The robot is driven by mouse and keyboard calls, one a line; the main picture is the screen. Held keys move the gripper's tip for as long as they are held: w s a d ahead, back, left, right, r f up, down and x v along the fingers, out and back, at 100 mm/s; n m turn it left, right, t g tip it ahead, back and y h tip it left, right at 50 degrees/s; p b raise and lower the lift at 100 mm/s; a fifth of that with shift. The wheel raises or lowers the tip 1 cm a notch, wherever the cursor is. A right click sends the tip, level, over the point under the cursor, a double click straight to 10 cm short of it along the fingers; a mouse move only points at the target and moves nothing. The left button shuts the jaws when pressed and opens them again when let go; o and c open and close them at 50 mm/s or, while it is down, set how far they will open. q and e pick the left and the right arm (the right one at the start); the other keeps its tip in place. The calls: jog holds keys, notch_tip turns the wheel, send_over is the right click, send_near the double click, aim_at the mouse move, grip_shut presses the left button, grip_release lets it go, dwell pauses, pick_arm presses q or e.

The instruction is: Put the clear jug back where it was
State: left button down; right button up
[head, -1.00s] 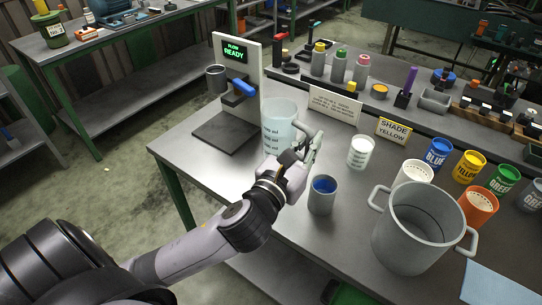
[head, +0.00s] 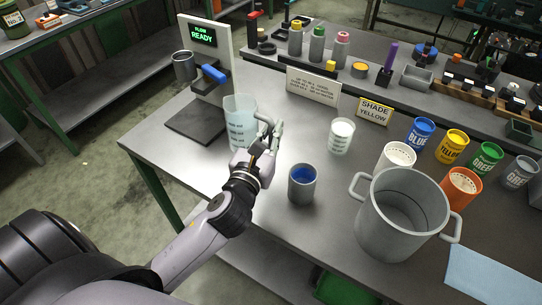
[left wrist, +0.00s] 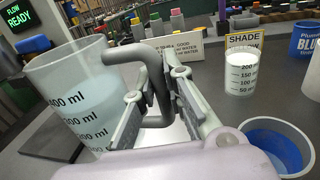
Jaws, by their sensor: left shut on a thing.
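The clear jug (head: 238,128), a translucent tapered vessel with ml markings, stands upright just right of the dispenser's dark base plate (head: 197,120). It also shows at the left of the left wrist view (left wrist: 65,95). My left gripper (head: 265,138) is shut on the jug's grey handle (left wrist: 150,75), at the jug's right side. The fingers (left wrist: 160,105) show on both sides of the handle in the left wrist view. I cannot tell whether the jug's bottom touches the table. My right gripper is not in view.
A cup with blue contents (head: 302,183) stands right of my left gripper, and a small beaker of white liquid (head: 341,136) behind it. A large grey pot (head: 402,220) and several paint cans stand further right. The dispenser screen (head: 203,36) reads FLOW READY.

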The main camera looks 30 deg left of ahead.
pick_arm(q)
notch_tip(320, 180, down, 3)
jog(key=shift+r, duration=0.2)
jog(key=shift+f+b, duration=1)
jog(key=shift+f, duration=1.05)
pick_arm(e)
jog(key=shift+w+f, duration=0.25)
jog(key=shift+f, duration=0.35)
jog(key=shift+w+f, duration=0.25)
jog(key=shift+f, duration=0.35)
pick_arm(q)
jog(key=shift+f, duration=0.15)
jog(key=c, duration=1.7)
grip_release()
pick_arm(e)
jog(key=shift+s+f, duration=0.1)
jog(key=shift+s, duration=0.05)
pick_arm(q)
jog(key=shift+o, duration=0.2)
